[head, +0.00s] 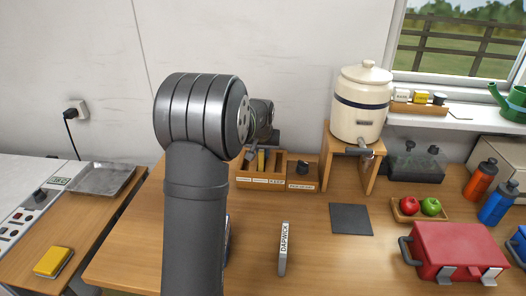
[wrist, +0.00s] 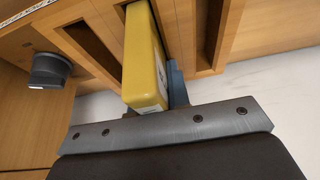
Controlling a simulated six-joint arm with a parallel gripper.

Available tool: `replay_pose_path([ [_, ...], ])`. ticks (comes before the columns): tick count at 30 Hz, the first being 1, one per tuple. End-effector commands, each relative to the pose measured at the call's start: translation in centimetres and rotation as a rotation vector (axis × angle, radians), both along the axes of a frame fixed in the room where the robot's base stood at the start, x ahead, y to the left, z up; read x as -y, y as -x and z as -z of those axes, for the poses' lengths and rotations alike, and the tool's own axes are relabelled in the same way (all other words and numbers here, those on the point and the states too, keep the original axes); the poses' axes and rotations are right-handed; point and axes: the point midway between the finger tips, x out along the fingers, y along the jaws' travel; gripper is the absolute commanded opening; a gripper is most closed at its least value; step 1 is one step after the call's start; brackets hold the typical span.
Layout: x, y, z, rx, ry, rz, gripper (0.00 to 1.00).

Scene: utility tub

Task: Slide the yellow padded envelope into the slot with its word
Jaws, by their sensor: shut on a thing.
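The yellow padded envelope (wrist: 145,60) stands on edge between my gripper's fingers (wrist: 152,100) in the wrist view. My gripper is shut on it. Its far end reaches among the dividers of the wooden slotted sorter (wrist: 100,15); I cannot tell how deep it sits or in which slot. The sorter's front carries word labels; one reads KEEP, the others are too small or hidden. My arm hides the left part and most of the gripper.
A dark round knob-like object (head: 302,167) stands right of the slots, also in the wrist view (wrist: 48,70). A stand with a cream water crock (head: 360,105) is close on the right.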

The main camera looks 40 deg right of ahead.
Motion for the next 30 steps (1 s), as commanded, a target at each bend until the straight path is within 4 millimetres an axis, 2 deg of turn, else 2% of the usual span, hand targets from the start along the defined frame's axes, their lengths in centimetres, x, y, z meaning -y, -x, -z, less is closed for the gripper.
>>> replay_pose_path([
  [8, 0.0, 0.0, 0.3, -0.001, -0.001, 0.0, 0.0],
  [24, 0.0, 0.0, -1.9, 0.001, 0.001, 0.0, 0.0],
  [30, 0.0, 0.0, -2.1, 0.0, 0.0, 0.0, 0.0],
])
